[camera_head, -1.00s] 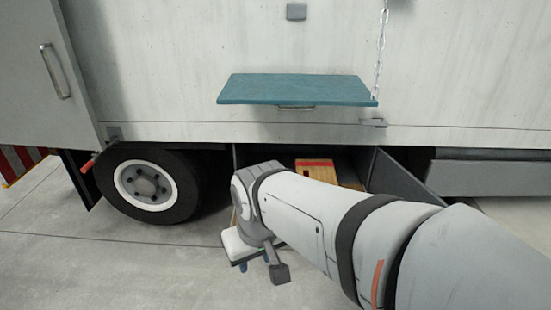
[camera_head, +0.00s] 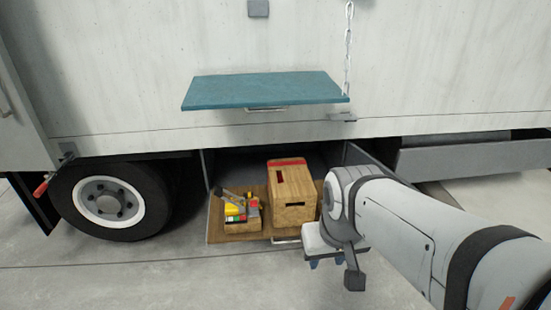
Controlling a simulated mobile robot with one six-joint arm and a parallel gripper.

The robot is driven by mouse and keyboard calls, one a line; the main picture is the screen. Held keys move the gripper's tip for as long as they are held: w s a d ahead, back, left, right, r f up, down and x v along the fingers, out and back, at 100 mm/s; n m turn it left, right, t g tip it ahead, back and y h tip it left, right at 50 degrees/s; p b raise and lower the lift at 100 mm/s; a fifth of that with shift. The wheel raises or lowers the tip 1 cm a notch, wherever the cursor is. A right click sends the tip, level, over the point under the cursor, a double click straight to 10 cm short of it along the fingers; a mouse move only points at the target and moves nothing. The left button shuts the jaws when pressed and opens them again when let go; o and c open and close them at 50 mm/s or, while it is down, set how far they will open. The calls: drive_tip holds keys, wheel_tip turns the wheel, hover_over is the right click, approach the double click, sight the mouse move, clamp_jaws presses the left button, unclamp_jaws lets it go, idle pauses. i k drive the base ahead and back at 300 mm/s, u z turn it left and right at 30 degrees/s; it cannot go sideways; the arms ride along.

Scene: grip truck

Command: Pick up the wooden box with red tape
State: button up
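The wooden box with red tape (camera_head: 293,195) stands upright in the open compartment under the truck body. It has a dark slot in its top and a red strip along its back edge. My gripper (camera_head: 327,262) is to the right of the box and nearer the camera, pointing down, apart from it as far as I can see. Only the tips of its bluish fingers show below the white wrist, so its opening is unclear. My arm covers the area just right of the box.
A smaller wooden box (camera_head: 243,224) with tools and coloured items sits left of it on the same wooden board (camera_head: 222,232). A teal shelf (camera_head: 262,90) hangs above on a chain (camera_head: 348,45). A wheel (camera_head: 108,200) is at left. The compartment's open door (camera_head: 366,160) is at right.

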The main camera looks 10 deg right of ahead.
sight(293, 194)
drive_tip(key=u, duration=0.05)
drive_tip(key=i, duration=1.5)
drive_tip(key=z, duration=0.05)
